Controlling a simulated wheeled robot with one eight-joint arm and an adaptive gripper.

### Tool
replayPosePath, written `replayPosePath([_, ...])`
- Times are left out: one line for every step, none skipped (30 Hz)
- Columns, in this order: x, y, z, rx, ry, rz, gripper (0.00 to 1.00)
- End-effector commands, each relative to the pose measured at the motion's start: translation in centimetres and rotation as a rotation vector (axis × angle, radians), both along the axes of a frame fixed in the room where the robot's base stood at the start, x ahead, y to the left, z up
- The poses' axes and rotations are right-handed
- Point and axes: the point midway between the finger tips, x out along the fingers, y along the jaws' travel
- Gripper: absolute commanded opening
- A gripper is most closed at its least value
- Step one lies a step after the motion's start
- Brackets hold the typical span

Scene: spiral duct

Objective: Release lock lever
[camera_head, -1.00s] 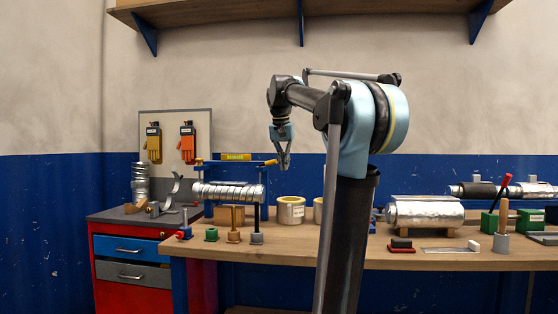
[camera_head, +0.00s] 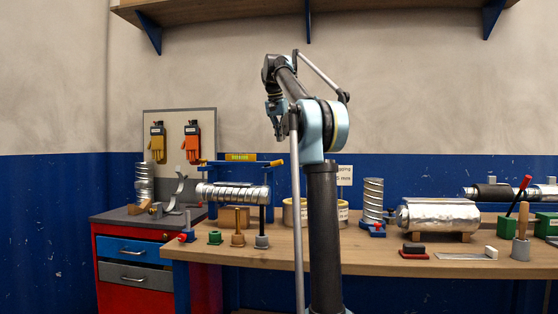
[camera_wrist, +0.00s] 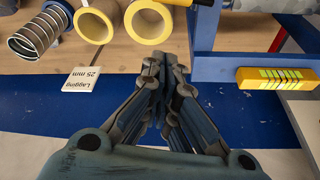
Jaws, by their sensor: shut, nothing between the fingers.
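A spiral duct (camera_head: 232,192) lies horizontally in a blue frame (camera_head: 212,215) on the bench. A lever with an orange-yellow end (camera_head: 275,163) sticks out at the frame's upper right; I cannot tell for certain that it is the lock lever. My gripper (camera_head: 281,136) is above and slightly right of that lever end, apart from it. In the wrist view, my gripper (camera_wrist: 167,68) has its fingers together with nothing between them. The blue frame (camera_wrist: 203,40) and its yellow label block (camera_wrist: 277,79) show to the right of the fingers.
A shelf (camera_head: 220,12) hangs above. A lagging sign (camera_wrist: 84,79) is behind.

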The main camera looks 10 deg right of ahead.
Motion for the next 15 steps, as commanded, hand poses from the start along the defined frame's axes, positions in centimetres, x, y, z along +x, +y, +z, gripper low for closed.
replayPosePath([0.0, -0.1, 0.0, 0.0, 0.0, -0.001, 0.0])
replayPosePath([0.0, -0.2, -0.1, 0.001, 0.0, -0.002, 0.0])
replayPosePath([0.1, -0.2, -0.2, 0.0, 0.0, -0.002, 0.0])
replayPosePath([0.1, -0.3, -0.4, 0.0, 0.0, -0.002, 0.0])
replayPosePath([0.1, -0.3, -0.5, 0.0, 0.0, -0.002, 0.0])
replayPosePath([0.2, -0.4, -0.8, 0.0, 0.0, -0.002, 0.0])
replayPosePath([0.3, -0.5, -1.1, 0.0, 0.0, -0.003, 0.0])
replayPosePath([0.4, -0.6, -1.4, 0.0, 0.0, -0.003, 0.0])
replayPosePath([0.5, -0.7, -1.9, 0.0, 0.0, -0.002, 0.0])
replayPosePath([0.6, -0.7, -2.3, 0.0, 0.0, -0.002, 0.0])
replayPosePath([0.7, -0.8, -2.8, 0.0, 0.0, -0.003, 0.0])
replayPosePath([0.9, -1.0, -3.4, 0.0, 0.0, -0.003, 0.0])
replayPosePath([1.0, -1.0, -3.8, 0.0, 0.0, -0.003, 0.0])
replayPosePath([1.2, -1.1, -4.3, 0.0, 0.0, -0.003, 0.0])
replayPosePath([1.3, -1.3, -4.9, 0.0, 0.0, -0.003, 0.0])
